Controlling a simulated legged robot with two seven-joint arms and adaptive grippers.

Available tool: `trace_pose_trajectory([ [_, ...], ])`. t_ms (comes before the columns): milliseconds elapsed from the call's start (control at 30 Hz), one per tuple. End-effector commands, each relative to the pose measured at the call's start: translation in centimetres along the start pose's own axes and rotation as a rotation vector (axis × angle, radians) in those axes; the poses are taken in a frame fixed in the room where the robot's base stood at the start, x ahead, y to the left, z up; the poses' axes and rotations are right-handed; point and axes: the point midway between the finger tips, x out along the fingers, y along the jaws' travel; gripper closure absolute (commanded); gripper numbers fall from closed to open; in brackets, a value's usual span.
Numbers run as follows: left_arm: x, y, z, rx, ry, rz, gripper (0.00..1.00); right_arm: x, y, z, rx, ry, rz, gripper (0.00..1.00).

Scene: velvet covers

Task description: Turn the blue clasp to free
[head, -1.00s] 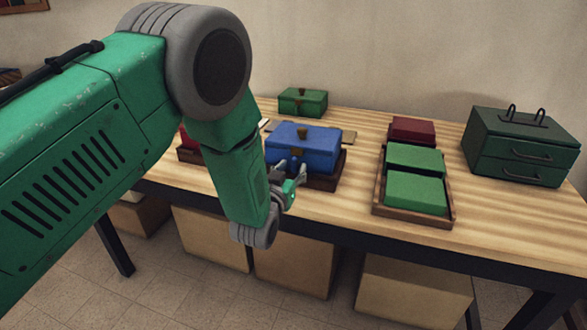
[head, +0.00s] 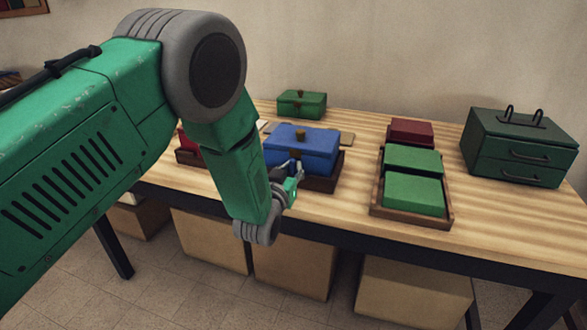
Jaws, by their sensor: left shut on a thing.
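The blue box (head: 318,143) sits in a dark wooden tray (head: 325,185) near the middle of the table, lid down. A small brass-brown knob (head: 300,135) stands on its lid. My left gripper (head: 291,166) is at the front face of the blue box, its fingers rolled so that one lies nearly above the other. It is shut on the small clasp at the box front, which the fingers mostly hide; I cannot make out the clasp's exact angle. My right gripper is out of view.
A green box (head: 302,103) with a brown clasp stands behind. To the right, a wooden tray (head: 447,216) holds green and red blocks. A dark green drawer chest (head: 518,147) stands at far right. A red item (head: 188,140) is partly behind my arm.

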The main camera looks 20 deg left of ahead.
Motion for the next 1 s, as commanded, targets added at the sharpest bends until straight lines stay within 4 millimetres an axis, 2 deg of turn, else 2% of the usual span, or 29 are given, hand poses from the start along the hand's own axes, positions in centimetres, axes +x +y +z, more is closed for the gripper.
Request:
trace_pose_trajectory([
  [267, -0.03, -0.15, 0.08, -0.178, -0.003, -0.004, 1.00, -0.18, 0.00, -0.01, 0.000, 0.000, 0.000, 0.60],
  [1000, -0.03, -0.08, 0.19, -0.877, -0.001, -0.006, 1.00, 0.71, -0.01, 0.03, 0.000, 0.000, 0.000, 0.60],
])
